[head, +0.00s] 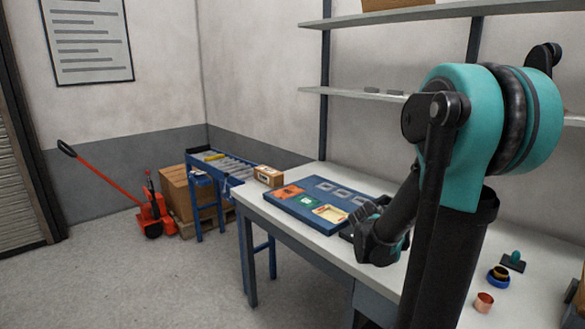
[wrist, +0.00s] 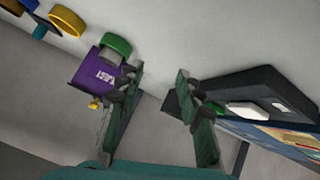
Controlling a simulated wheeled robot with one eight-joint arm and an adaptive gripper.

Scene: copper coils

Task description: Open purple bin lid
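The purple bin (wrist: 88,80) shows in the wrist view at upper left, with white lettering on its face and a small yellow part (wrist: 95,103) at its lower edge. A green ring-shaped thing (wrist: 117,44) is at its top edge. I cannot tell the lid apart from the bin, or whether it is open. My gripper (wrist: 155,80) is open, with a wide empty gap between its fingers. Its left finger overlaps the bin's right side in the picture; I cannot tell if they touch. In the head view my gripper (head: 368,222) is over the table, and the bin is hidden.
The white table (head: 258,215) holds a blue board (head: 305,208) with coloured cards. A yellow ring (wrist: 67,20) lies beyond the bin. A copper cup (head: 484,302) stands at the table's right.

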